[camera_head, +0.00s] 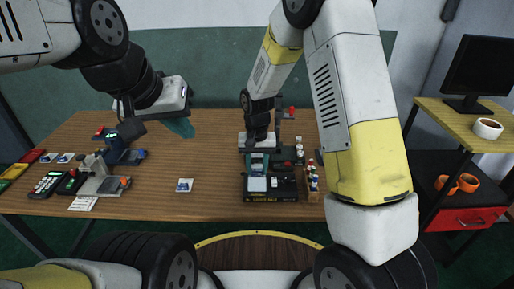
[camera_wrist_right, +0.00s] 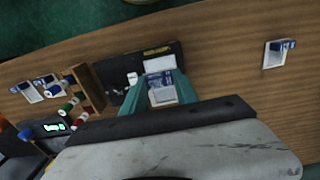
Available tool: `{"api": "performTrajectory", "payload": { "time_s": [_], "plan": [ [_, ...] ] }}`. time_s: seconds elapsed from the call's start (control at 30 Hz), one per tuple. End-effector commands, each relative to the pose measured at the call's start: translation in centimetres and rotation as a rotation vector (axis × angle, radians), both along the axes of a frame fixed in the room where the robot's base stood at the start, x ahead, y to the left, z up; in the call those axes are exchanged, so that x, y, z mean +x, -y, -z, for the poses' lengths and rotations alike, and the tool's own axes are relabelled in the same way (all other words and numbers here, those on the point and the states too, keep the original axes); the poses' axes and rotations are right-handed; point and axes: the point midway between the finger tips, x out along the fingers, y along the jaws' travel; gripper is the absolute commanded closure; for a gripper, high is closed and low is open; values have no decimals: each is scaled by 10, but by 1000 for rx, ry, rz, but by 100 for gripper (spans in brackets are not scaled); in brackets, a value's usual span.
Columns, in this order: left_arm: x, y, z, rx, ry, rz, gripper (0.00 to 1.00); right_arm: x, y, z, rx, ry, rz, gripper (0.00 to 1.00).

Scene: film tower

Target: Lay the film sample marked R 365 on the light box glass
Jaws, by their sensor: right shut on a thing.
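My right gripper (camera_wrist_right: 157,97) is shut on a film sample (camera_wrist_right: 162,88), a small pale card with a blue printed end, held between its teal fingers. The mark on the sample is too small to read. The black light box (camera_head: 283,196) lies on the table, and its white glass (camera_head: 257,184) shows in front of my right gripper (camera_head: 258,163). In the right wrist view the glass (camera_wrist_right: 160,63) is just beyond the sample; I cannot tell whether they touch. My left gripper (camera_head: 181,127) hangs above the table, its finger opening not clear.
Another sample (camera_head: 184,186) lies on bare wood left of the light box. A rack of small bottles (camera_head: 313,182) stands close to the box's right. Devices (camera_head: 122,152) and a keypad unit (camera_head: 46,185) crowd the table's left.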

Motion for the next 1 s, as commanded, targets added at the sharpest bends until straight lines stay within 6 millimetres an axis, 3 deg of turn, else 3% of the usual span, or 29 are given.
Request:
{"api": "performTrajectory", "payload": {
  "time_s": [0.6, 1.0],
  "plan": [
    [0, 0, 0, 0, 0, 0, 100, 0, 0, 47, -1, -1, 0, 100],
    [0, 0, 0, 0, 0, 0, 100, 0, 0, 54, 0, 0, 0, 100]
  ]
}}
